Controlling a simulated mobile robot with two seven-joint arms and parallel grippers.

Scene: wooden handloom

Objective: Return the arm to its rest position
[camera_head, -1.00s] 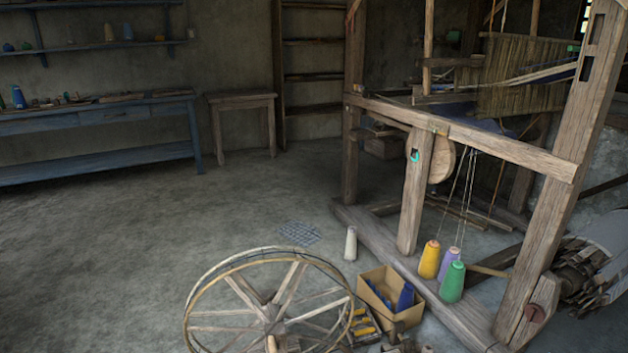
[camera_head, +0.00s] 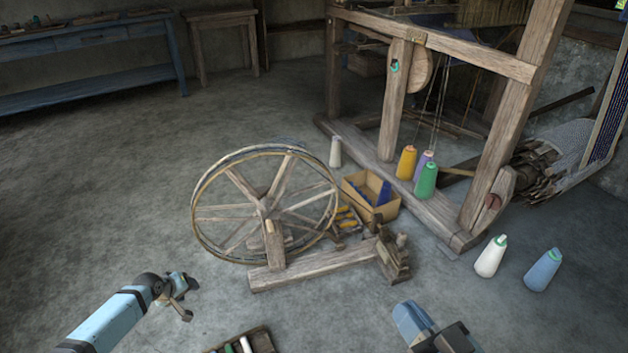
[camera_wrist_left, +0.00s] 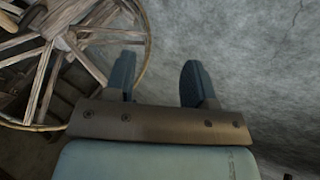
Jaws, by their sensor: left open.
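My left arm comes in from the lower left in the head view. Its gripper (camera_head: 188,299) is open and empty, above the floor in front of the spinning wheel. The left wrist view shows the two fingers (camera_wrist_left: 160,82) apart with nothing between them. Floor lies behind them, and the wheel's rim and spokes (camera_wrist_left: 60,45) are at the upper left. Part of my right arm (camera_head: 430,330) shows at the bottom of the head view; its gripper fingers cannot be seen.
The spinning wheel (camera_head: 265,208) stands beyond my left gripper. A cardboard box (camera_head: 371,203) and yarn cones (camera_head: 406,162) stand by the loom frame (camera_head: 440,215). White (camera_head: 490,257) and blue (camera_head: 542,270) cones stand at right. A tray (camera_head: 262,341) lies at the bottom edge. Floor at left is clear.

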